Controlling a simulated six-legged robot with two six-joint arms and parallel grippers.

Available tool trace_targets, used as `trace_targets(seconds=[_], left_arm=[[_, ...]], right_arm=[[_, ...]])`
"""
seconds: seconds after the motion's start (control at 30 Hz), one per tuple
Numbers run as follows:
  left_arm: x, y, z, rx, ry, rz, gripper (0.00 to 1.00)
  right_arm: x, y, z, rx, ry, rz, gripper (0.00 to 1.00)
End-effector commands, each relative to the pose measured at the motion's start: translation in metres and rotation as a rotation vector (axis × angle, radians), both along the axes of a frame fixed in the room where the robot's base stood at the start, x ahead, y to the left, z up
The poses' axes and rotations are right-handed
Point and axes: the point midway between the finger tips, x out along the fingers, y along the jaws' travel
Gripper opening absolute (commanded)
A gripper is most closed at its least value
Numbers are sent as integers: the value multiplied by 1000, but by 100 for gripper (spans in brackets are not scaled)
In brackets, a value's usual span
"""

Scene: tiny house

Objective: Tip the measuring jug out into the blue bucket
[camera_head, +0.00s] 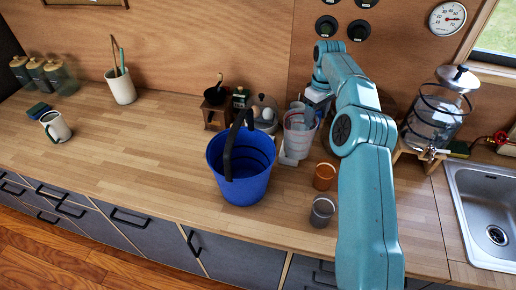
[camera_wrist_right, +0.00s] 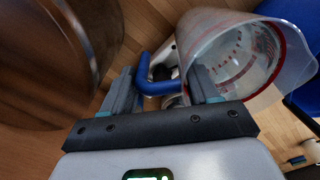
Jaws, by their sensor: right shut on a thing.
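The measuring jug (camera_head: 297,138) is clear plastic with a red rim. In the head view it is just right of the blue bucket (camera_head: 240,185), in front of my right arm. My right gripper (camera_wrist_right: 162,84) is shut on the jug's blue handle (camera_wrist_right: 150,82); in the head view its fingers are mostly hidden. The wrist view shows the jug's open mouth (camera_wrist_right: 245,62) with red markings inside. I cannot tell whether its base touches the counter. The bucket stands upright on the counter, its dark handle raised, and shows at the right edge of the wrist view (camera_wrist_right: 296,38). My left gripper is out of view.
A glass dispenser (camera_head: 434,115) and a sink (camera_head: 490,210) are further right.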

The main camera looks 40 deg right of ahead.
Motion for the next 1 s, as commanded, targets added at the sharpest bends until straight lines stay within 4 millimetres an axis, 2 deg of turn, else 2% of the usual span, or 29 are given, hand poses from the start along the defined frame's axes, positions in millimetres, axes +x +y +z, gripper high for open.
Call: trace_targets(seconds=[0.03, 0.1, 0.47, 1.0], left_arm=[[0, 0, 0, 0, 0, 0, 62], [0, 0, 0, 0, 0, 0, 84], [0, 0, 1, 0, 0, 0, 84], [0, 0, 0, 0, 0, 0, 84]], right_arm=[[0, 0, 2, -1, -3, 0, 0], [0, 1, 2, 0, -2, 1, 0], [0, 2, 4, -7, -3, -2, 0], [0, 17, 13, -179, -17, -5, 0]])
